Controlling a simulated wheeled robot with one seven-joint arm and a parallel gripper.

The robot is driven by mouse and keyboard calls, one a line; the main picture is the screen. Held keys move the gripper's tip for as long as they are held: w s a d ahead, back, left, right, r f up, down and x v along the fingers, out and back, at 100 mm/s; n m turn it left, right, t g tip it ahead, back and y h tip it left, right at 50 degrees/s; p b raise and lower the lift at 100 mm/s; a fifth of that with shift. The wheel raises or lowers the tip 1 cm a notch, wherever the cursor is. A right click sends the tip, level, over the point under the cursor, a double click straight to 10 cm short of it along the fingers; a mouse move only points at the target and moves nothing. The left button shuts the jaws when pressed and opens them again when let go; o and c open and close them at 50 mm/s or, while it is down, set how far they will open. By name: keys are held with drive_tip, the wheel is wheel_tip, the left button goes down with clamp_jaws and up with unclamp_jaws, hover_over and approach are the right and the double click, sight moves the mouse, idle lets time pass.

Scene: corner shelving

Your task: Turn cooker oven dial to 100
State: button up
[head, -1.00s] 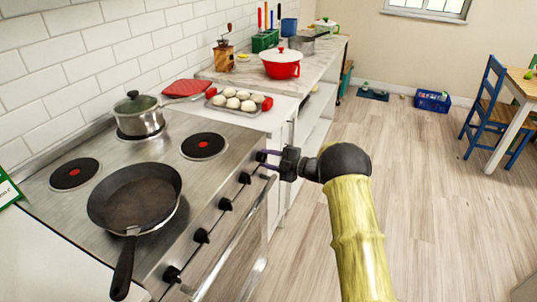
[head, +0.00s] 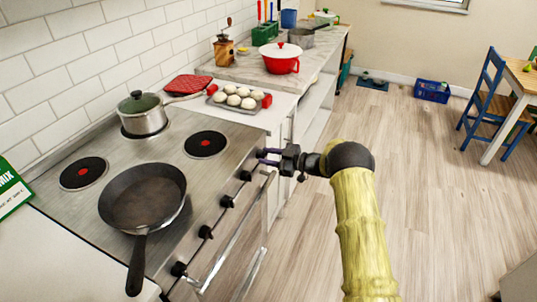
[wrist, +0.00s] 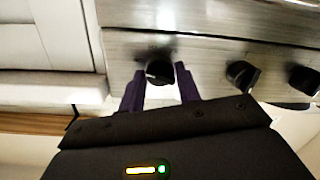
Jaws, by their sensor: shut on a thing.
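The cooker (head: 115,175) has a row of black dials along its steel front. My gripper (head: 262,157) is at the far end of this row, shut on the farthest dial. In the wrist view, one dark purple finger stands on each side of this oven dial (wrist: 159,72), a black knob with a pale mark on its left side. Two neighbouring dials, a nearer one (wrist: 242,76) and another (wrist: 304,80), are to its right in the wrist view and free of the fingers. I cannot read any numbers around the dial.
A frying pan (head: 143,196) and a lidded pot (head: 142,114) stand on the cooker. An oven handle (head: 235,238) runs below the dials. The counter beyond holds a tray of buns (head: 238,97) and a red pot (head: 281,58).

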drive_tip(key=shift+m, duration=0.3)
drive_tip(key=o, duration=0.9)
drive_tip(key=shift+o, duration=0.2)
drive_tip(key=b+v, duration=0.1)
drive_tip(key=v, duration=1.6)
drive_tip(key=shift+d, duration=0.25)
